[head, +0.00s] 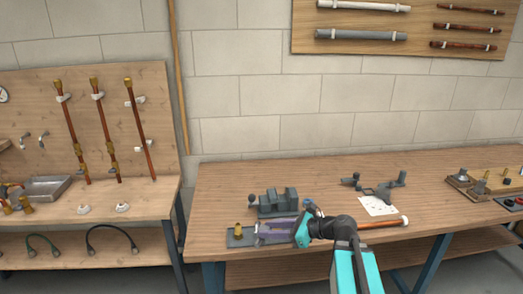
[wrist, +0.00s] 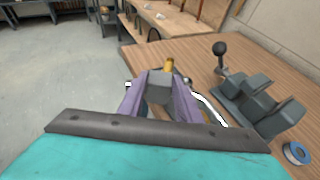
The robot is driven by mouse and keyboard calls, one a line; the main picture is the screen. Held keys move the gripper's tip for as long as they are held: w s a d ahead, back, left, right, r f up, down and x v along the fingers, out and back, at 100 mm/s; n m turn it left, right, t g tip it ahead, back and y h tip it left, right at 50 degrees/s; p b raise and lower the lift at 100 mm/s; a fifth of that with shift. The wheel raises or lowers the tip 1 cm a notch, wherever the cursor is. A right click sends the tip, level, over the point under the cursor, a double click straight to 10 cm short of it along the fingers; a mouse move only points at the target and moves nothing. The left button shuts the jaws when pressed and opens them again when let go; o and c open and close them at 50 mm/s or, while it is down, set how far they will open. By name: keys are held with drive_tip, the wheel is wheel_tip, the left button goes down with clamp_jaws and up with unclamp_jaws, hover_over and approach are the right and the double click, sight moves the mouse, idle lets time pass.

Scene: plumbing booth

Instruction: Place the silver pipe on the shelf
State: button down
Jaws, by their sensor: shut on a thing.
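My gripper (head: 276,231) is low over the left part of the workbench, its purple fingers pointing left. In the wrist view my gripper (wrist: 158,100) is shut on a pale silvery piece, which I take to be the silver pipe (wrist: 209,101). It sticks out on both sides of the fingers; its middle is hidden. Whether it touches the bench is unclear. A lower shelf (head: 300,268) runs under this workbench. Another lower shelf (head: 70,257) under the left bench holds curved dark hoses.
A grey block fixture (head: 277,203) stands just behind my gripper, with a blue tape ring (wrist: 296,153) beside it. A brass fitting (head: 238,230) is left of the fingers. A copper pipe (head: 382,224) lies right of my wrist. The bench's back left is clear.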

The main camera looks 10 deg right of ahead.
wheel_tip(320, 180, up, 5)
drive_tip(key=p, duration=0.5)
drive_tip(key=shift+a+r, duration=0.1)
drive_tip(key=shift+a, duration=0.05)
idle(0.3)
